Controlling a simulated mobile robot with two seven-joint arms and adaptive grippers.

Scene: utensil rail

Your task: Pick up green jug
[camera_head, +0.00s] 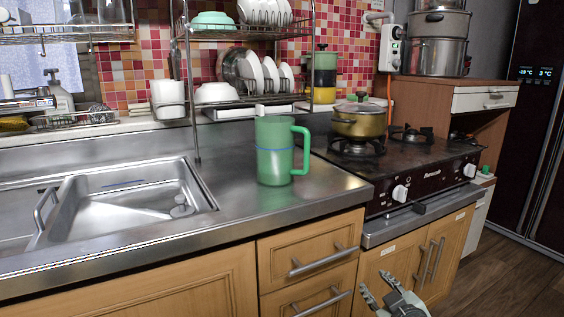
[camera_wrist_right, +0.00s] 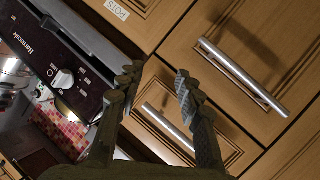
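The green jug (camera_head: 275,152) stands upright on the steel counter, between the sink and the stove. Its handle (camera_head: 301,150) points right in the head view. My right gripper (camera_head: 379,291) is low in front of the cabinets, below the counter edge and to the right of the jug, well apart from it. In the right wrist view its two fingers (camera_wrist_right: 158,78) are spread with nothing between them, facing the cabinet fronts. The jug cannot be made out in the wrist view. My left gripper is not in view.
The sink (camera_head: 128,205) lies left of the jug. The stove (camera_head: 410,160) with a golden pot (camera_head: 358,121) is to its right. A dish rack (camera_head: 250,101) stands behind it. Drawer handles (camera_head: 317,261) stick out below the counter. The counter in front of the jug is clear.

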